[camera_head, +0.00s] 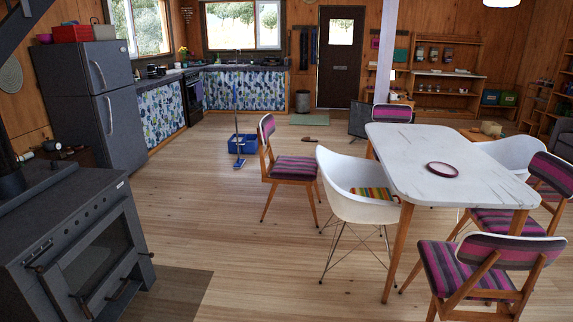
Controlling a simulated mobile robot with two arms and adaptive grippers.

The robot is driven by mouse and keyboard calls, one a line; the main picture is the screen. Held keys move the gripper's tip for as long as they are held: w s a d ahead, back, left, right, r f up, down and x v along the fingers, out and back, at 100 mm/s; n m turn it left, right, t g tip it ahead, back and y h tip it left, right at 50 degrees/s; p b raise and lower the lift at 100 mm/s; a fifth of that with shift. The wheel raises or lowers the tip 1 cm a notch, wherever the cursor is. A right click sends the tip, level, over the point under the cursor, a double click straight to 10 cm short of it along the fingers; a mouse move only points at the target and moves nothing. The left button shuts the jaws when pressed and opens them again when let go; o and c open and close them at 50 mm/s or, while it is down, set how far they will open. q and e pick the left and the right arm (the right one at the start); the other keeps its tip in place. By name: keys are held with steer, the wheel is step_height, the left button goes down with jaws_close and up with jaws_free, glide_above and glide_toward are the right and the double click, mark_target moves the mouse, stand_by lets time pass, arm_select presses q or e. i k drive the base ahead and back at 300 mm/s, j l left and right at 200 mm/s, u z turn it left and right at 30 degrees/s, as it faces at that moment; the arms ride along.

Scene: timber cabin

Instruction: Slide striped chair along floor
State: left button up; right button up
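Several chairs with purple, pink and dark striped seats and wooden legs stand around the table; I cannot tell which one the task means. One striped chair (295,168) stands upright on open floor left of the table, facing right. Another striped chair (470,270) is at the front right, partly cut off by the bottom edge. A third (510,221) is at the table's right side. One more striped backrest (392,113) shows behind the table. The wooden floor (200,215) is bare left of the chairs. Neither of my grippers is in view.
A white-topped table (408,150) holds a dark round tray (442,169). A white shell chair (350,200) stands close to the left striped chair. A blue bucket (243,143) and mop are behind it. A black stove (85,250) fills the lower left.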

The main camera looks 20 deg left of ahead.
mark_target(292, 170)
steer(key=i+j+u, duration=0.75)
steer(key=i+u, duration=0.35)
steer(key=i, duration=0.2)
steer(key=i+u, duration=0.2)
steer(key=i, duration=1.9)
